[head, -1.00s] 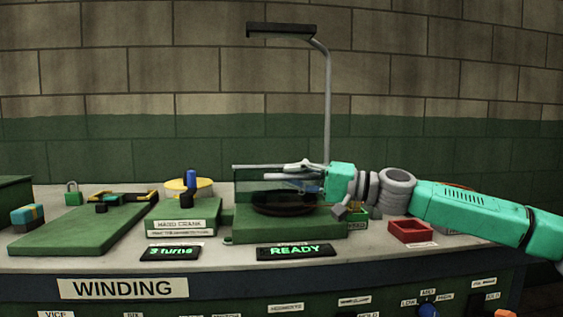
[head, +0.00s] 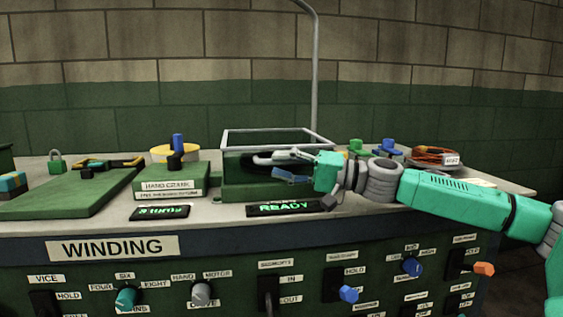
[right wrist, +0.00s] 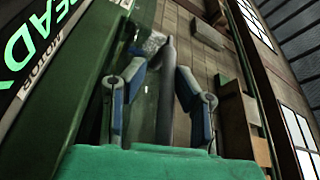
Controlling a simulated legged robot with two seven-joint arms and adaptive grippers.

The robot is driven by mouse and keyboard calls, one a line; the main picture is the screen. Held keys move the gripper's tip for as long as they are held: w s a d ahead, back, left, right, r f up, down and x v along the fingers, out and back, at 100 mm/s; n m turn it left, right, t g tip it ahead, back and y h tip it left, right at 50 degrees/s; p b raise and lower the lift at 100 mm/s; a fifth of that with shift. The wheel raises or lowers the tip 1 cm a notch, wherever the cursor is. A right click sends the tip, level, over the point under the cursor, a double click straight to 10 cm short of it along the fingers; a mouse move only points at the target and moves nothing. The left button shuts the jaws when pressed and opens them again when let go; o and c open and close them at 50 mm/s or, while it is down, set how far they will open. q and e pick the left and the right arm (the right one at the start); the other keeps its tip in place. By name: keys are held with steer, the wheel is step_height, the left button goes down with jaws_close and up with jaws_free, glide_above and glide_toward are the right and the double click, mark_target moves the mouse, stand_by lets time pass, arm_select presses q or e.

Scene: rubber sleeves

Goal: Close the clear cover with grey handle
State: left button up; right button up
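The clear cover (head: 230,138), edged with a light grey rim, sits above the green base (head: 235,189) on the bench, with its rim roughly level. I cannot tell whether it rests fully down. A grey bar, apparently its handle (head: 266,158), runs along its front side. My right gripper (head: 285,166) comes in from the right at the cover's front. In the right wrist view its two blue-padded fingers (right wrist: 160,70) are spread, with a grey bar (right wrist: 167,95) between them; contact is unclear. My left gripper is out of view.
A READY display (head: 285,208) lies in front of the base. A hand crank box (head: 170,185) stands to the left. A lamp post (head: 315,75) rises behind. Blue and green spools (head: 387,148) and a dish of copper wire (head: 432,156) lie behind my right arm.

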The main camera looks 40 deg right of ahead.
steer(key=shift+d, duration=0.2)
steer(key=v, duration=1.2)
steer(key=shift+f, duration=0.15)
stand_by(0.5)
